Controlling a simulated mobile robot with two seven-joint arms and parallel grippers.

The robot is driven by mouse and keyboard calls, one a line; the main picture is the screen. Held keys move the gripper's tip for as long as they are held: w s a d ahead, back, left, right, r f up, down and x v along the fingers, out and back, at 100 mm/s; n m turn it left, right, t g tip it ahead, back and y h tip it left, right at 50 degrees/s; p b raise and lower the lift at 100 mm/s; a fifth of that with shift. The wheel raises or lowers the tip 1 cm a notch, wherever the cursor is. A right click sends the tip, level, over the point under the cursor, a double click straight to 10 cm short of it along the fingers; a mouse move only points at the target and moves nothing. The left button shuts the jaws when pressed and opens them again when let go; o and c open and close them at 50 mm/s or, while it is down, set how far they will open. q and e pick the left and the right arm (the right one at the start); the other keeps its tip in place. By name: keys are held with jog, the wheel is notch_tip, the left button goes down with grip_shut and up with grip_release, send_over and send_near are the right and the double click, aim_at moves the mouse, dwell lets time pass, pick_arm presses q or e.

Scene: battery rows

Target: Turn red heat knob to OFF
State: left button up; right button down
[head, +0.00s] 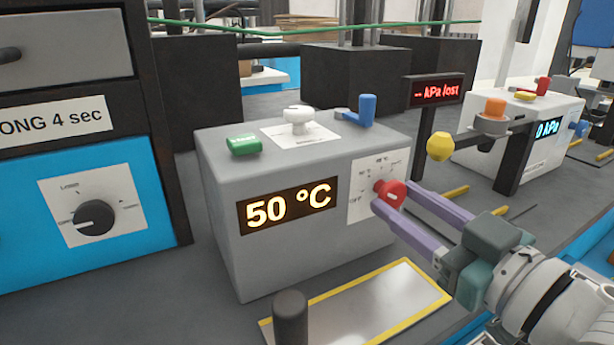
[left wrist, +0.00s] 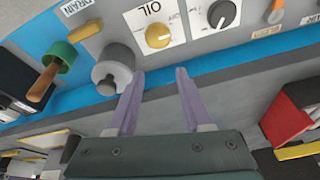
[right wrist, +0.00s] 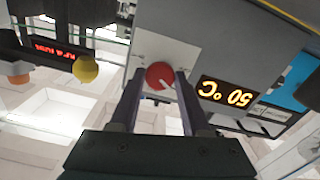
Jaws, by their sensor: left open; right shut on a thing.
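The red heat knob (head: 389,191) sits on a white dial label on the front of a grey box (head: 300,258) whose display reads 50 °C. My right gripper (head: 392,196) has its two purple fingers around the knob, one on each side. In the right wrist view the red knob (right wrist: 160,76) with its white pointer line lies between the fingertips. The small label text is too blurred to read in full. My left gripper (left wrist: 158,72) is open and empty in the left wrist view, in front of a panel with a yellow OIL knob (left wrist: 158,36).
On top of the grey box are a green knob (head: 244,145), a white knob (head: 297,116) and a blue lever (head: 367,110). A yellow-edged plate (head: 372,300) lies in front. A yellow knob (head: 440,147) on a post stands right of the box.

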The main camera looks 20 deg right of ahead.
pick_arm(q)
jog(key=shift+r+p, duration=0.65)
jog(key=shift+r, duration=0.25)
pick_arm(e)
jog(key=n, duration=0.3)
jog(key=shift+r, duration=0.1)
pick_arm(q)
jog(key=shift+r+p, duration=0.35)
jog(key=shift+p, duration=0.05)
pick_arm(e)
jog(key=shift+n, duration=1.8)
jog(key=shift+c, duration=1.9)
grip_release()
pick_arm(q)
jog(key=shift+r, duration=0.1)
pick_arm(e)
jog(key=s, duration=1)
jog(key=shift+d, duration=0.45)
jog(key=shift+w, duration=0.1)
